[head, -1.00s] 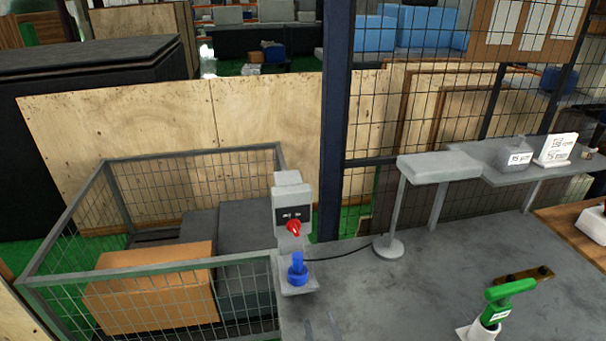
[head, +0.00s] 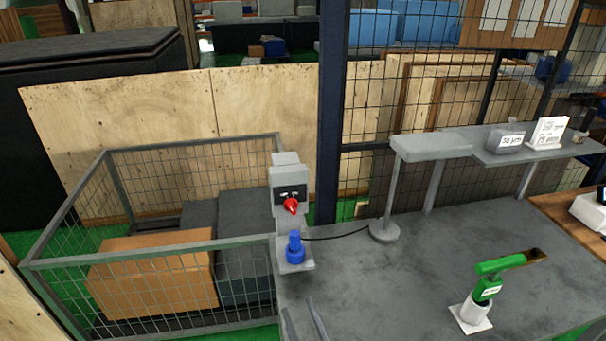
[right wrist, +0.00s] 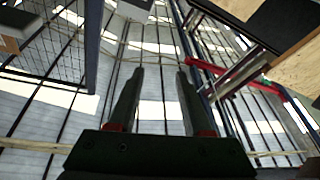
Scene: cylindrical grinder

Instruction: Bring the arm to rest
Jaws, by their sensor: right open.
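My right gripper (head: 303,318) shows at the bottom middle of the head view, only as two thin grey fingers. They stand apart over the near left part of the grey table (head: 400,290). In the right wrist view the gripper (right wrist: 160,72) has two dark parallel fingers, wide apart, with nothing between them. They point toward a pale, barred wall or roof. The rest of the right arm is outside the head view. My left gripper shows in no view.
A blue knob-like part (head: 295,250) stands below a grey device with a red tip (head: 291,206) at the table's left edge. A green-handled tool (head: 488,285) stands in a white holder at the right. A grey raised shelf (head: 432,146) is behind. A mesh cage (head: 150,257) is left.

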